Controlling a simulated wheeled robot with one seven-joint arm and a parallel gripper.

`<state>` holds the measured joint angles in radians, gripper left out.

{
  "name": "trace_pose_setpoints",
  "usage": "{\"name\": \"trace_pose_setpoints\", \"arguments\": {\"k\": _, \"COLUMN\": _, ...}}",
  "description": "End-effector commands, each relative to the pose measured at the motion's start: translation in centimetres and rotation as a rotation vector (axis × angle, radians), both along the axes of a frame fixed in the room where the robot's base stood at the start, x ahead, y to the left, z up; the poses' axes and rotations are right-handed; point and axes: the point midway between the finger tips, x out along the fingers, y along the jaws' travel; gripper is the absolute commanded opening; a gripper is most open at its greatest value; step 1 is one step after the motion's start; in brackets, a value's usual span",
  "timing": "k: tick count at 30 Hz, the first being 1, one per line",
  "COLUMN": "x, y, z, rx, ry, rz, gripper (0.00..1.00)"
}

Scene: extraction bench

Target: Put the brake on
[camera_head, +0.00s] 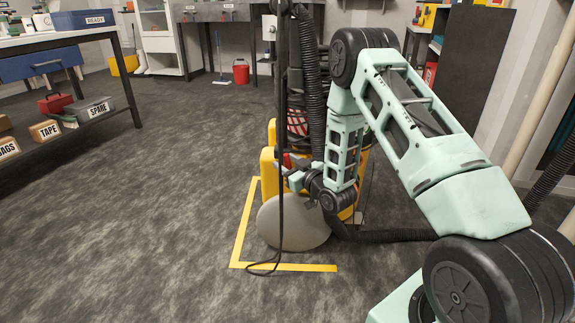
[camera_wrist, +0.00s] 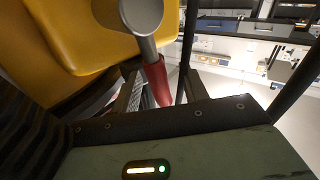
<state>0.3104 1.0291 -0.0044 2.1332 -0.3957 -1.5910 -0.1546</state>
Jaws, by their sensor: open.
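A yellow wheeled machine (camera_head: 268,165) with a large grey disc wheel (camera_head: 292,224) stands on the floor beside yellow tape. In the wrist view its yellow body (camera_wrist: 85,35) fills the upper left. A grey lever (camera_wrist: 142,15) with a red grip (camera_wrist: 155,82) extends from near the body toward my gripper (camera_wrist: 161,78). My gripper is open, and the red grip lies between its two fingers; I cannot tell whether they touch it. In the head view a small red part (camera_head: 287,160) shows beside my gripper, whose fingers are mostly hidden by the wrist.
A yellow tape corner (camera_head: 242,225) marks the floor around the machine. A black cable (camera_head: 280,120) hangs in front of it, and a black hose (camera_head: 390,236) runs right along the floor. A workbench (camera_head: 60,40) stands at left. The floor at left is clear.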

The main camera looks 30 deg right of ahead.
Motion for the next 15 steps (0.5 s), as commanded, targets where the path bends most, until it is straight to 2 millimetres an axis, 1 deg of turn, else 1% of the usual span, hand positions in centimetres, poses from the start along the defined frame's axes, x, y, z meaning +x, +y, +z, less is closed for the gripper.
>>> {"name": "trace_pose_setpoints", "arguments": {"k": 1, "x": -0.01, "y": 0.00, "z": 0.01, "rx": 0.000, "ry": 0.000, "rz": 0.000, "gripper": 0.44}}
{"name": "trace_pose_setpoints", "arguments": {"k": 2, "x": -0.02, "y": 0.00, "z": 0.01, "rx": 0.000, "ry": 0.000, "rz": 0.000, "gripper": 0.41}}
{"name": "trace_pose_setpoints", "arguments": {"k": 3, "x": -0.02, "y": 0.00, "z": 0.00, "rx": 0.000, "ry": 0.000, "rz": 0.000, "gripper": 0.30}}
{"name": "trace_pose_setpoints", "arguments": {"k": 5, "x": -0.03, "y": 0.00, "z": 0.00, "rx": 0.000, "ry": 0.000, "rz": 0.000, "gripper": 0.13}}
{"name": "trace_pose_setpoints", "arguments": {"k": 6, "x": -0.03, "y": 0.00, "z": 0.00, "rx": 0.000, "ry": 0.000, "rz": 0.000, "gripper": 0.02}}
{"name": "trace_pose_setpoints", "arguments": {"k": 7, "x": -0.04, "y": 0.00, "z": -0.01, "rx": 0.000, "ry": 0.000, "rz": 0.000, "gripper": 0.00}}
{"name": "trace_pose_setpoints", "arguments": {"k": 15, "x": 0.03, "y": 0.15, "z": 0.09, "rx": -0.016, "ry": 0.010, "rz": 0.001, "gripper": 0.00}}
